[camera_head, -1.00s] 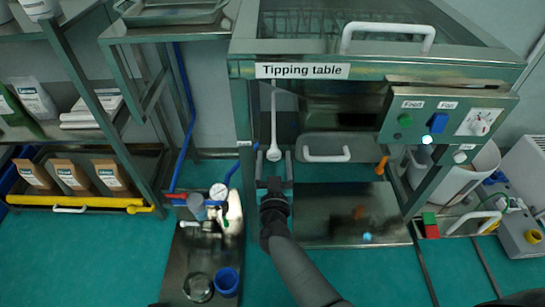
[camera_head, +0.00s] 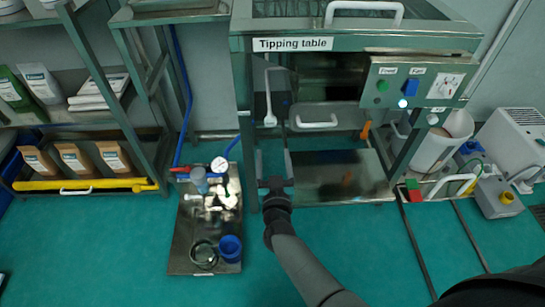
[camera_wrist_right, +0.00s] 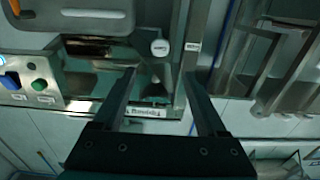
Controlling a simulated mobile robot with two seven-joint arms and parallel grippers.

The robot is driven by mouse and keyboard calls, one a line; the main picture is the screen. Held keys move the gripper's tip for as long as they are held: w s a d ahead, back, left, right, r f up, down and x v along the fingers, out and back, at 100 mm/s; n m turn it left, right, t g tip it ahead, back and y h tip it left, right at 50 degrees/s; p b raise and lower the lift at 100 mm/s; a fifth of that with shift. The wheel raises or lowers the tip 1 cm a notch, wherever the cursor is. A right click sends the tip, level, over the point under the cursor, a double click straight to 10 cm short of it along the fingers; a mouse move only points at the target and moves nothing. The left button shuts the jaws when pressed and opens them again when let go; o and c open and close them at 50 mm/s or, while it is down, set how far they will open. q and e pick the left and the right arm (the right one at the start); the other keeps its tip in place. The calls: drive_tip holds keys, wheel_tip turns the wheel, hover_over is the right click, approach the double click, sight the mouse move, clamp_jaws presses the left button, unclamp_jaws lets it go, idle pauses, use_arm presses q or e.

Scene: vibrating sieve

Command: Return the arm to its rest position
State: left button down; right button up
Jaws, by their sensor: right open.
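My right gripper (camera_head: 273,158) is open and empty in front of the tipping table (camera_head: 400,42). Its two fingers point toward the table, below the hanging white-tipped lever (camera_head: 270,118). In the right wrist view the open fingers (camera_wrist_right: 159,78) have nothing between them. The lever's white tip (camera_wrist_right: 160,47) shows beyond them, apart from the fingers. My right arm reaches in from the bottom of the head view. My left gripper is not in view.
A metal plate with a gauge (camera_head: 219,164) and blue cup (camera_head: 230,247) lies left of my arm. Shelves with bags (camera_head: 74,158) stand at left. A control panel (camera_head: 415,84) is at right, above a white bucket (camera_head: 440,148). Green floor is open in front.

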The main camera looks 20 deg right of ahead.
idle(0.3)
drive_tip(key=s+a+f+n+g+y+p, duration=0.1)
drive_tip(key=s+f+n+g+y+p, duration=0.5)
drive_tip(key=s+f, duration=1)
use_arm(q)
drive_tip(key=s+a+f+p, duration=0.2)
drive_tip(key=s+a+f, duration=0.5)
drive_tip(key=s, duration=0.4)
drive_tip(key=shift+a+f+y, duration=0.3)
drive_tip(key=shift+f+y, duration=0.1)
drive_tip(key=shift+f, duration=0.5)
use_arm(e)
drive_tip(key=s+d+f+g, duration=0.2)
drive_tip(key=s+f+g, duration=0.1)
drive_tip(key=s, duration=0.4)
drive_tip(key=s+d+f+g+h, duration=0.1)
drive_tip(key=s+d+f+g, duration=0.2)
drive_tip(key=s, duration=0.5)
drive_tip(key=s+d+f+g, duration=0.3)
drive_tip(key=s, duration=0.5)
drive_tip(key=shift+s+f+h, duration=0.15)
drive_tip(key=shift+h, duration=0.15)
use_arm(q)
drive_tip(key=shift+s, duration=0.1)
use_arm(e)
drive_tip(key=shift+a, duration=0.1)
